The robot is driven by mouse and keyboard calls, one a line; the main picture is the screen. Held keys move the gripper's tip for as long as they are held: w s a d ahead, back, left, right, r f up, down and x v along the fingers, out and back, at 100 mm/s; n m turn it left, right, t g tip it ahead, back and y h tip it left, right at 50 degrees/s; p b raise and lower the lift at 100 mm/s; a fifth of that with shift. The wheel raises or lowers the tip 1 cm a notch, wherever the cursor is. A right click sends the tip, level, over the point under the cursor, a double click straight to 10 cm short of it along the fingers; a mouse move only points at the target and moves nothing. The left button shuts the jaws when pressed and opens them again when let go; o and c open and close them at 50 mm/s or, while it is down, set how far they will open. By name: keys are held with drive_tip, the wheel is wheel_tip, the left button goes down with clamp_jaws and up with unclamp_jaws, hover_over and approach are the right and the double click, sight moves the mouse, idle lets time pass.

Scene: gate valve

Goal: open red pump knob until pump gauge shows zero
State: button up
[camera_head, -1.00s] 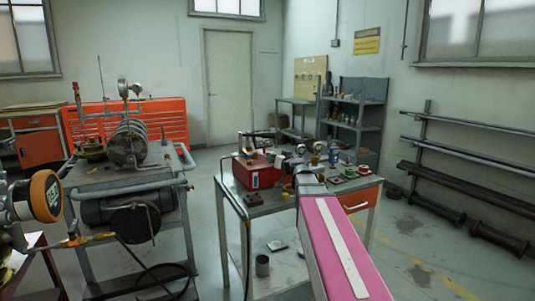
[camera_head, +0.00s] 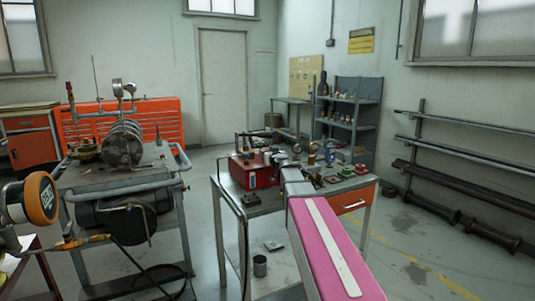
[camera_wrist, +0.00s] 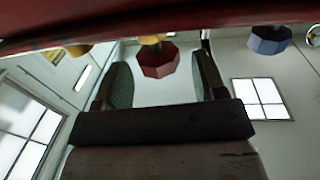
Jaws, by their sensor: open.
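A red faceted knob (camera_wrist: 157,62) shows in the wrist view on a yellow fitting. My gripper (camera_wrist: 159,72) is open, with one finger on each side of the red knob. A gap shows on both sides, and I cannot tell how deep the knob sits between the fingers. A blue knob (camera_wrist: 270,40) is right of the fingers. In the head view a red pump box (camera_head: 250,172) stands on the workbench (camera_head: 262,202), with small gauges and fittings (camera_head: 313,150) beside it. My arm hides part of them, and the gripper fingers do not show there. No gauge reading is legible.
A red surface (camera_wrist: 100,28) crosses the top of the wrist view, close to the camera. In the head view, a cart with a compressor (camera_head: 122,152) stands left. A shelf unit (camera_head: 352,115) is behind the workbench.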

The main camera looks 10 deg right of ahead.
drive_tip(key=shift+x, duration=1)
drive_tip(key=c, duration=0.9)
